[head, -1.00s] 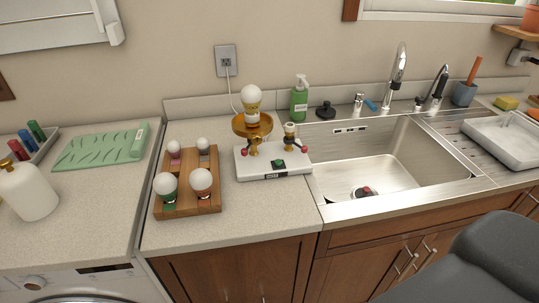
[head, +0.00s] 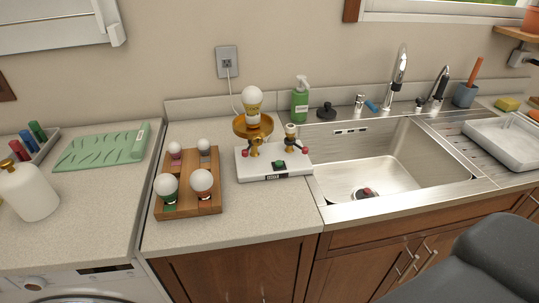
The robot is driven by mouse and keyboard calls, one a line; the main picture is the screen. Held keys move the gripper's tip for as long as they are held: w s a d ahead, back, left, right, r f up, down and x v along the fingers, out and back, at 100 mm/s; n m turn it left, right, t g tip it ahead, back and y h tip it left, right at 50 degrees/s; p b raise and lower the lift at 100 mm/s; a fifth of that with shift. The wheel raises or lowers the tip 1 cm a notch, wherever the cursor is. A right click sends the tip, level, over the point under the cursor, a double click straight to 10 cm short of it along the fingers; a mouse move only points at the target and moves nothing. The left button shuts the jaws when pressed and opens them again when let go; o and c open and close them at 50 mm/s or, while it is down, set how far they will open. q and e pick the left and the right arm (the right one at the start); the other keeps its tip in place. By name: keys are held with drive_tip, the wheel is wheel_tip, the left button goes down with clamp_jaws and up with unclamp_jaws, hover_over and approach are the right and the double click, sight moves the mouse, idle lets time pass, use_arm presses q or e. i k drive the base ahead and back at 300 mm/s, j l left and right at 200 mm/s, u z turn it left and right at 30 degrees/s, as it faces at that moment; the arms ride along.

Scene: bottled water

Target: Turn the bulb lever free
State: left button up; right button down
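A white fixture base (head: 256,172) stands on the counter left of the sink, with a green button on its front. On its left part a brass holder with a round brass dish (head: 240,127) carries an upright white bulb (head: 252,100). On its right part stands a smaller brass socket (head: 290,134) with a white top. Small red-tipped levers show beside both, one at the left (head: 246,153) and one at the right (head: 305,150). Which of them is the bulb lever I cannot tell. Neither gripper is in view.
A wooden rack (head: 187,208) holding several bulbs stands left of the fixture. A green soap bottle (head: 300,104) and a black stopper (head: 326,111) stand behind it. The sink (head: 385,160) lies to its right. The counter front (head: 265,215) is clear.

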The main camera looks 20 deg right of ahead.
sight(245, 153)
drive_tip(key=k+l+z, duration=0.25)
drive_tip(key=k+l, duration=0.2)
drive_tip(key=l, duration=0.25)
drive_tip(key=k+l+z, duration=0.15)
drive_tip(key=l, duration=0.25)
drive_tip(key=k, duration=0.1)
